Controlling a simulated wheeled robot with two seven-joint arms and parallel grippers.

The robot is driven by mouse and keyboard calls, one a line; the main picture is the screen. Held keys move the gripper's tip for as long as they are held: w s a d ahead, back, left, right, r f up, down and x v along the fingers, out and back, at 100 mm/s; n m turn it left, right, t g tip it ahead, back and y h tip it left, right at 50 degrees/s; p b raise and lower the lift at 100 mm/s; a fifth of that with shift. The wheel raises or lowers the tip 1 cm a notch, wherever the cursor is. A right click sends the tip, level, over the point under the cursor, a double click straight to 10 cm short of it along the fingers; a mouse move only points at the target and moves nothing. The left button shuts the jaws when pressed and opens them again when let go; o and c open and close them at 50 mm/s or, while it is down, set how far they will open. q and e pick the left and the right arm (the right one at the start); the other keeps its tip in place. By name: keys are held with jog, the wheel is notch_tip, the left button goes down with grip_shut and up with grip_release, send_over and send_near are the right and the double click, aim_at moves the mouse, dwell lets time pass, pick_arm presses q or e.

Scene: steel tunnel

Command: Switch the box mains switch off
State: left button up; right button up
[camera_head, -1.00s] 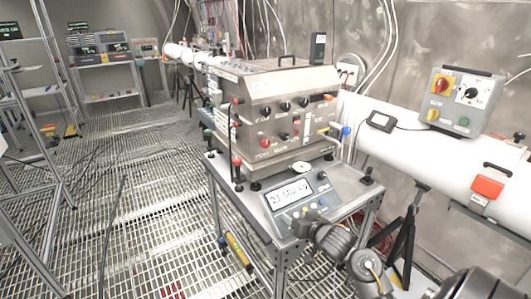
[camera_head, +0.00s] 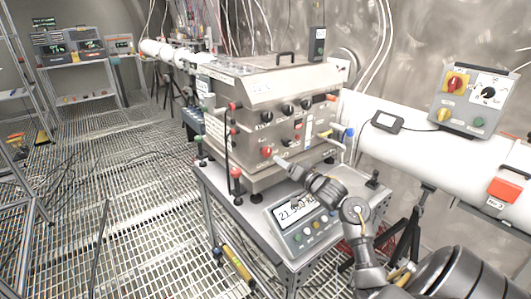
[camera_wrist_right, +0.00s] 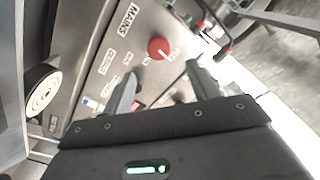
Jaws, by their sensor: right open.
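The steel box (camera_head: 282,100) stands on the cart, with dark and red knobs on its front panel. A red round knob (camera_head: 266,152) sits low on that panel. In the right wrist view the red knob (camera_wrist_right: 160,48) has a white pointer mark, and a MAINS label (camera_wrist_right: 128,18) is printed near it. My right gripper (camera_head: 279,160) is in front of the panel by this knob. In the wrist view its two fingers (camera_wrist_right: 161,80) are apart, with the knob just beyond the gap between them. I cannot tell whether they touch it. My left gripper is out of view.
A grey control box (camera_head: 467,100) with a red-and-yellow switch sits on the white pipe (camera_head: 400,150) at right. The grating floor at left has free room.

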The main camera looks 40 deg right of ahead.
aim_at(268, 153)
jog(key=w, duration=0.5)
jog(key=shift+d+p, duration=0.15)
jog(key=shift+p, duration=0.15)
jog(key=w, duration=0.3)
jog(key=shift+w, duration=0.65)
jog(key=shift+w+f, duration=0.1)
jog(key=shift+w, duration=0.15)
jog(key=c, duration=1)
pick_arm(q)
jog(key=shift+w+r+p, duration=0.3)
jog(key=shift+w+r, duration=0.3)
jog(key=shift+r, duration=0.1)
pick_arm(e)
jog(key=shift+n, duration=0.8)
jog(key=o, duration=1)
jog(key=shift+s, duration=0.1)
